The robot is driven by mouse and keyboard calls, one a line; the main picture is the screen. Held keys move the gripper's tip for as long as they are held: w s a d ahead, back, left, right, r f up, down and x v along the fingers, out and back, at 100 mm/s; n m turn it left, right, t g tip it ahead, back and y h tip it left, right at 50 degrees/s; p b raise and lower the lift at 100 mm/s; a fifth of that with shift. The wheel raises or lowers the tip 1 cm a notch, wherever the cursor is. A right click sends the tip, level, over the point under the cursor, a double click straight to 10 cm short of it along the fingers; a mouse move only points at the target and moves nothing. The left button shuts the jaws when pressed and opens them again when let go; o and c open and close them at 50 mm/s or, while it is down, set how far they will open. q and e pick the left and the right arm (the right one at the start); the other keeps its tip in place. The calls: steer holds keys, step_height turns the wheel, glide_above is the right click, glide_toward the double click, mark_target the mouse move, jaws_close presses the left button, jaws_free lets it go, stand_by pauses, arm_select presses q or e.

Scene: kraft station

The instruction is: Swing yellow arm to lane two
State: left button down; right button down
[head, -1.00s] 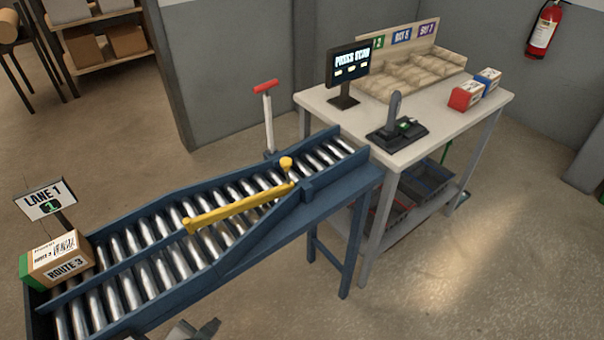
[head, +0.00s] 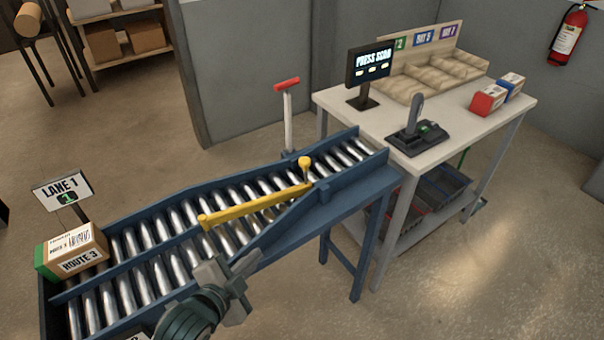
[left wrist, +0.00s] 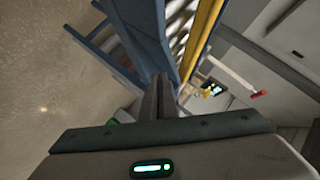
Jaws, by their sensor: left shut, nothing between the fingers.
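The yellow arm (head: 255,207) lies slantwise across the roller conveyor (head: 185,220). Its knobbed end (head: 305,163) is by the near blue rail, and its other end (head: 205,222) is by the upper end of the lane divider. The yellow arm also shows in the left wrist view (left wrist: 203,35). My left gripper (head: 246,268) is shut and empty, by the near rail, apart from the yellow arm. Its closed fingers (left wrist: 160,97) show in the left wrist view. The LANE 1 sign (head: 61,193) stands at the far lane's lower end. My right gripper is not in view.
A ROUTE 3 box (head: 80,262) sits at the far lane's lower end. A red-topped post (head: 287,110) stands behind the conveyor. A table (head: 440,135) at the upper end holds a screen (head: 368,64), a scanner stand (head: 415,135) and small boxes (head: 488,101).

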arm_select(q)
steer(key=w+d+r+m+t+h, duration=0.1)
steer(key=w+d+r+m+h, duration=0.1)
steer(key=d+r+m, duration=0.1)
steer(key=w+d+r+m+t+h, duration=0.1)
steer(key=w+d+r+m+h, duration=0.1)
steer(key=r+m, duration=0.3)
step_height(320, 180, up, 3)
steer(key=shift+w+d+f+t, duration=0.1)
steer(key=shift+w+d+t, duration=0.35)
steer(key=shift+w, duration=0.2)
steer(key=shift+w, duration=0.15)
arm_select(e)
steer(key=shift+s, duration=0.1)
